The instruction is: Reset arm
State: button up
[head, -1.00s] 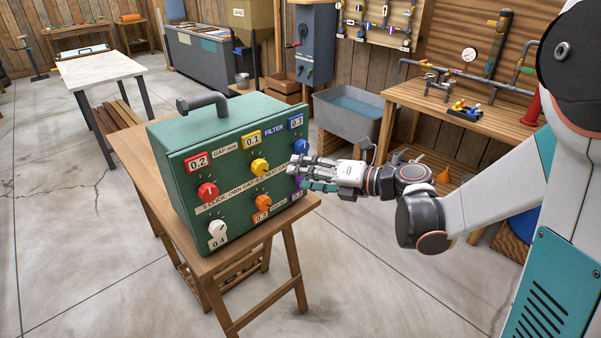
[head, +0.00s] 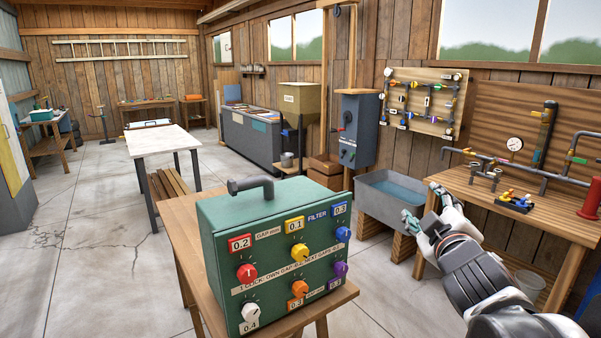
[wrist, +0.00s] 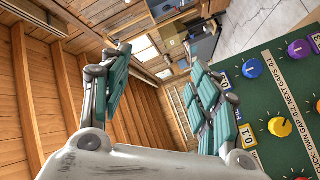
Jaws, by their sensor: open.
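My gripper (head: 424,208) is raised to the right of the green control box, apart from it, with its fingers spread and nothing between them. In the wrist view my gripper (wrist: 165,95) also shows two separate teal-padded fingers with a clear gap. The green box (head: 222,233) stands on a wooden trestle table (head: 182,222). Its front has several coloured knobs, among them red (head: 246,273), yellow (head: 299,251), blue (head: 343,234) and white (head: 250,312), with number labels. The box face (wrist: 262,90) is at the right in the wrist view.
A grey sink with water (head: 392,205) stands behind my gripper. A wooden workbench (head: 480,205) with pipes and a gauge is at the right. A white-topped table (head: 160,140) stands at the left. The floor (head: 95,240) left of the box is open.

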jog(key=s+a+f+m+g+y, duration=0.1)
jog(key=s+f+m+g, duration=0.3)
jog(key=s+f, duration=0.4)
jog(key=s+a+f+m+g+y, duration=0.1)
jog(key=s+a+f+m+g, duration=0.3)
jog(key=s+f, duration=0.4)
jog(key=s+m+g, duration=0.1)
jog(key=s+g, duration=0.1)
jog(key=s, duration=0.2)
jog(key=shift+a+f, duration=0.35)
dwell(0.4)
